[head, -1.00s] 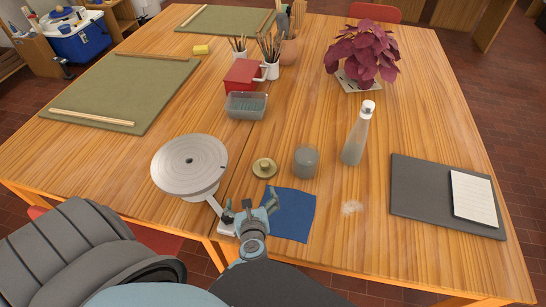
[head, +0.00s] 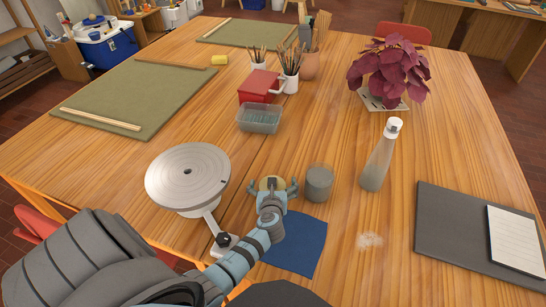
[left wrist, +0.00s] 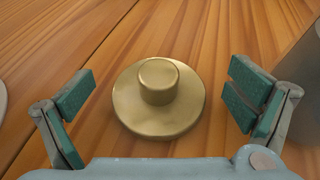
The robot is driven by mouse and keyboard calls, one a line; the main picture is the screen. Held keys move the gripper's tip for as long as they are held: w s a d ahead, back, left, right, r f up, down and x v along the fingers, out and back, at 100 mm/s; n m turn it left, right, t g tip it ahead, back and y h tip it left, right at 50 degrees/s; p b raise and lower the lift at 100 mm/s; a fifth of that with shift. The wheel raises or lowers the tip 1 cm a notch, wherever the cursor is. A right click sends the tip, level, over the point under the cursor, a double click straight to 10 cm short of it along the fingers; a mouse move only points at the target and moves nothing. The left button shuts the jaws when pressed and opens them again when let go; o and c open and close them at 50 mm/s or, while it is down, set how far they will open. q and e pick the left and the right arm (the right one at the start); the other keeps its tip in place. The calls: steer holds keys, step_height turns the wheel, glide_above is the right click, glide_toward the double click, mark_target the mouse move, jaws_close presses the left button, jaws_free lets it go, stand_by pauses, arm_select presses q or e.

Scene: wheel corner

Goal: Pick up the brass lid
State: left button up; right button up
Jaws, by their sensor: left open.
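The brass lid (left wrist: 158,117) is a round disc with a short cylindrical knob on top. It lies flat on the wooden table, and in the head view the lid (head: 266,182) is partly hidden by my gripper. My left gripper (head: 272,190) is open over the lid. In the left wrist view the green-padded fingers of my left gripper (left wrist: 157,98) stand on either side of the lid, apart from it. My right gripper is not in view.
A grey cylindrical jar (head: 318,183) stands close to the right of the lid. A banding wheel (head: 188,174) stands to the left. A blue cloth (head: 298,246) lies in front, and a bottle (head: 381,157) stands farther right.

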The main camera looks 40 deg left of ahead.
arm_select(q)
steer(key=shift+w+a+f, duration=0.3)
steer(key=shift+w, duration=0.05)
steer(key=shift+r, duration=0.2)
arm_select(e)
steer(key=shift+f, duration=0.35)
arm_select(q)
steer(key=c, duration=1.8)
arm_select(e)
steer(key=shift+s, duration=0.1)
arm_select(q)
steer(key=shift+s, duration=0.1)
